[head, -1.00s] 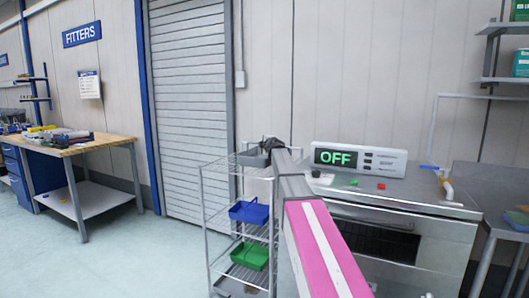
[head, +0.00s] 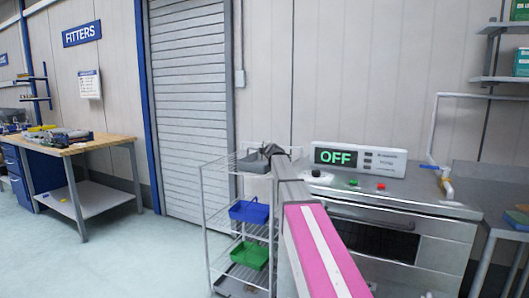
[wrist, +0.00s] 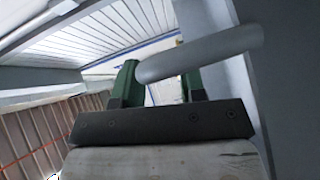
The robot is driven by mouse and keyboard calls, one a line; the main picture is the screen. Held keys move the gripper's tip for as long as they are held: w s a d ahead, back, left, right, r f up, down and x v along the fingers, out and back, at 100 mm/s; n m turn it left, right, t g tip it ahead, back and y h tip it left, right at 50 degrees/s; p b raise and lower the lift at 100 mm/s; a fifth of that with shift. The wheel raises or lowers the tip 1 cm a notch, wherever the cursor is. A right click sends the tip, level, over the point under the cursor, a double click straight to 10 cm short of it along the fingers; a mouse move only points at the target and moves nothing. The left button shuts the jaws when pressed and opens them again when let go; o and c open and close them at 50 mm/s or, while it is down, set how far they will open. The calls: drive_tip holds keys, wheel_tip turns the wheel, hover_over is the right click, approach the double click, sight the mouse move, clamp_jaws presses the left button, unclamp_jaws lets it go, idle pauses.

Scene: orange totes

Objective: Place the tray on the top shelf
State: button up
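A small grey tray (head: 251,162) sits on the top level of the wire shelf rack (head: 204,205) in the head view. My gripper (head: 270,149) is at the tray's right side, small and dark there. In the wrist view my gripper (wrist: 157,85) has two green fingers standing apart, with a gap between them. A grey rounded bar (wrist: 205,53), seemingly the tray's handle, crosses in front of the right finger and ends near the left one. It does not look clamped. Contact with it cannot be made out.
A blue tray (head: 249,212) and a green tray (head: 249,256) sit on lower levels of the rack. A workbench (head: 75,147) is at left, with open floor between.

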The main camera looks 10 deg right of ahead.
drive_tip(key=shift+r, duration=0.15)
drive_tip(key=v, duration=1.2)
